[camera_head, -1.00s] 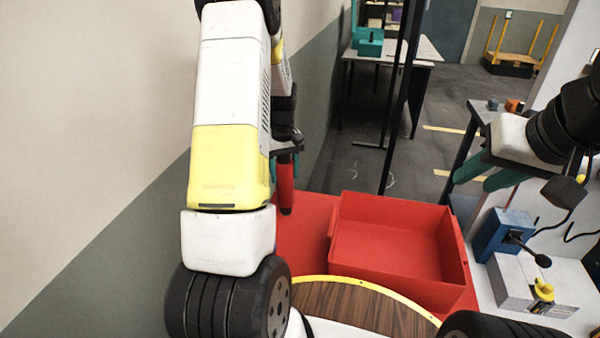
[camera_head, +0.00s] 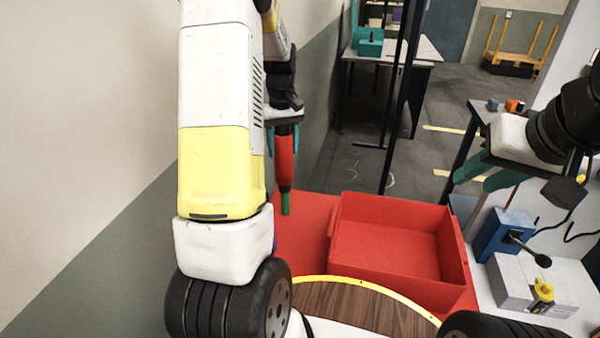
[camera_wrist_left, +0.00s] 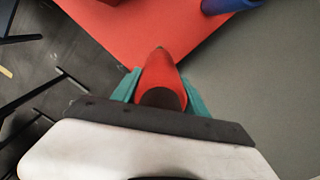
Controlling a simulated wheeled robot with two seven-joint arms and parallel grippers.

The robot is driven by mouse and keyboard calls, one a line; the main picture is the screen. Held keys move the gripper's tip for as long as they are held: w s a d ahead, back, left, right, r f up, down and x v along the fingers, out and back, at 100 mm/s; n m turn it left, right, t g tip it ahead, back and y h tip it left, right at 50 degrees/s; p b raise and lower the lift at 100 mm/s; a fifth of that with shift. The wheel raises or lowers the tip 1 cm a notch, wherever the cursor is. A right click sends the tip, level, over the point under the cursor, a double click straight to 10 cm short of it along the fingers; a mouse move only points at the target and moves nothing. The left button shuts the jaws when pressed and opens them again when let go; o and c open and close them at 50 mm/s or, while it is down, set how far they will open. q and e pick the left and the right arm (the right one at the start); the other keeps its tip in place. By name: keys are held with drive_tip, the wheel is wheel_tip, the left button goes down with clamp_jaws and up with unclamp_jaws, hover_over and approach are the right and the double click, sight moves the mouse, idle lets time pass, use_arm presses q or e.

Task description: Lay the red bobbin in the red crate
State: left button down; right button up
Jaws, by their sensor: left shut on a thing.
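My left gripper (camera_head: 284,140) is shut on the red bobbin (camera_head: 285,165), which hangs upright, left of the red crate and apart from it. The left wrist view shows the red bobbin (camera_wrist_left: 162,75) between the teal fingers of the left gripper (camera_wrist_left: 160,90), above the red surface. The red crate (camera_head: 453,250) stands open on the red tabletop, and its visible floor is bare. My right gripper (camera_head: 482,176) is at the right, its teal fingers apart and nothing seen between them.
A thin green piece (camera_head: 285,203) shows just below the bobbin; I cannot tell what it belongs to. A blue object (camera_wrist_left: 230,4) lies at the top of the wrist view. A round wooden board (camera_head: 355,305) is in front of the crate. A blue device (camera_head: 503,235) stands right of it.

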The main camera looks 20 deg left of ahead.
use_arm(q)
drive_tip(key=shift+r, duration=4.55)
